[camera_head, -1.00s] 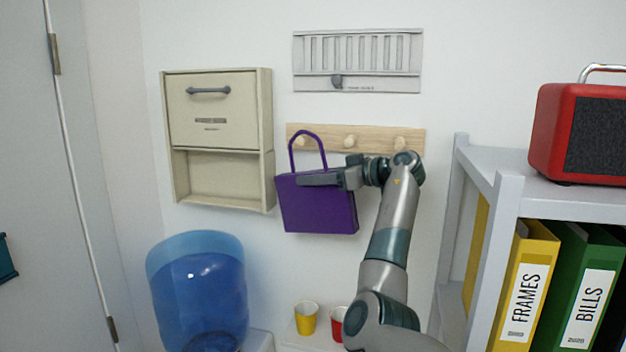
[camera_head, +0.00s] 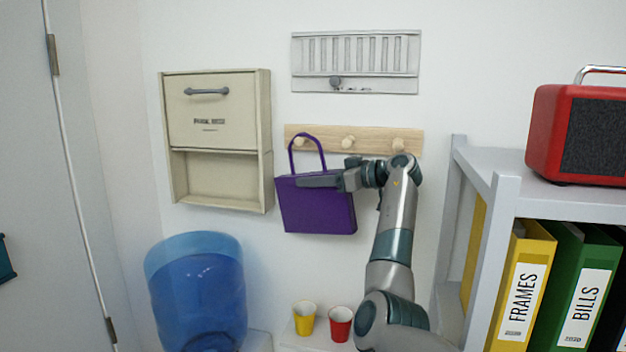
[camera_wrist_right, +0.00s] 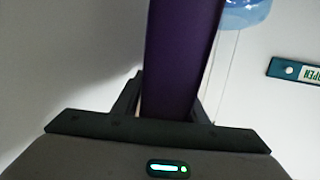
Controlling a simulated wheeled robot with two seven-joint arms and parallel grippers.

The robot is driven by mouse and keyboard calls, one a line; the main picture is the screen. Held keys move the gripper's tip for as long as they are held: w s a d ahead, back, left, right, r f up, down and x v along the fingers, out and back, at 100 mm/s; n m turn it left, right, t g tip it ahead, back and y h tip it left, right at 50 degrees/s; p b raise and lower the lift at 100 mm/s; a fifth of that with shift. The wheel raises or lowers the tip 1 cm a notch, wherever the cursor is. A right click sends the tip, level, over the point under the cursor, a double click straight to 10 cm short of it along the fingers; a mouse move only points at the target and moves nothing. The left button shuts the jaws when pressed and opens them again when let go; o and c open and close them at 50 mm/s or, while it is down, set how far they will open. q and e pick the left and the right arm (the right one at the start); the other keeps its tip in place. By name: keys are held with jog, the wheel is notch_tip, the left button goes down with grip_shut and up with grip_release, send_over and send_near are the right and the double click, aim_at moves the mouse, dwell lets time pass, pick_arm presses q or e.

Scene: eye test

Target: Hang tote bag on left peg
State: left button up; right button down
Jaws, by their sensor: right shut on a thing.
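The purple tote bag (camera_head: 317,212) hangs upright in front of the wall, its handle (camera_head: 321,152) arched upward. My right gripper (camera_head: 320,181) is shut on the bag's upper part; the bag also shows between the fingers in the right wrist view (camera_wrist_right: 180,65). The wooden peg rail (camera_head: 375,138) is on the wall behind, with three round pegs. The left peg (camera_head: 299,143) shows inside the handle's loop, below its top. I cannot tell whether the handle is around the peg or in front of it. My left gripper is not in view.
A beige wall cabinet (camera_head: 211,108) is left of the rail, a grey vent (camera_head: 356,62) above. Below are a blue water bottle (camera_head: 197,295), a yellow cup (camera_head: 304,320) and a red cup (camera_head: 340,325). A grey shelf (camera_head: 503,195) with binders and a red radio (camera_head: 575,130) stands right.

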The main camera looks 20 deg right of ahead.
jog(key=shift+f, duration=0.45)
jog(key=c, duration=1.3)
grip_release()
jog(key=o, duration=0.3)
jog(key=shift+d, duration=0.2)
jog(key=shift+r, duration=0.1)
jog(key=shift+a+r, duration=0.1)
jog(key=shift+r, duration=0.1)
jog(key=b+v, duration=0.4)
jog(key=v, duration=0.3)
jog(key=shift+s, duration=0.15)
